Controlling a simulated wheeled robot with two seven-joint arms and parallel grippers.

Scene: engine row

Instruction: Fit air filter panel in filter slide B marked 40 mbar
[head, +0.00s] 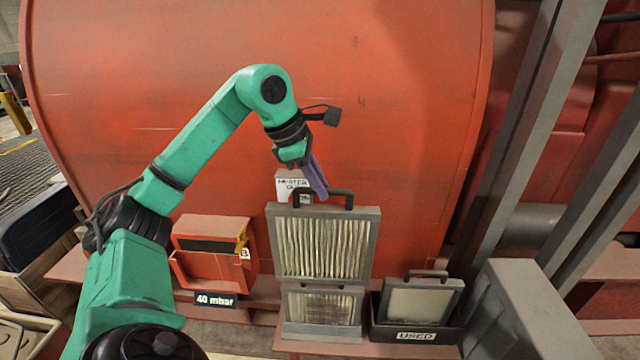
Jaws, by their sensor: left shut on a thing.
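My left gripper (321,196) is shut on the black handle of an air filter panel (322,246) with pale pleats and a grey frame. The panel is upright, in front of the big red housing. Filter slide B (214,252) is a red box with a dark slot across its upper front, left of the panel. It has a yellow part (241,240) with a "B" tag at its right side, and a black "40 mbar" label (215,300) below. A second panel (320,308) stands below the held one, its top partly hidden. My right gripper is not in view.
A greyish panel (420,302) stands in a dark tray marked "USED" (417,336) at the right. A white and red sign (290,184) is partly hidden behind the gripper. Grey posts (520,130) and a grey block (525,305) stand at the right.

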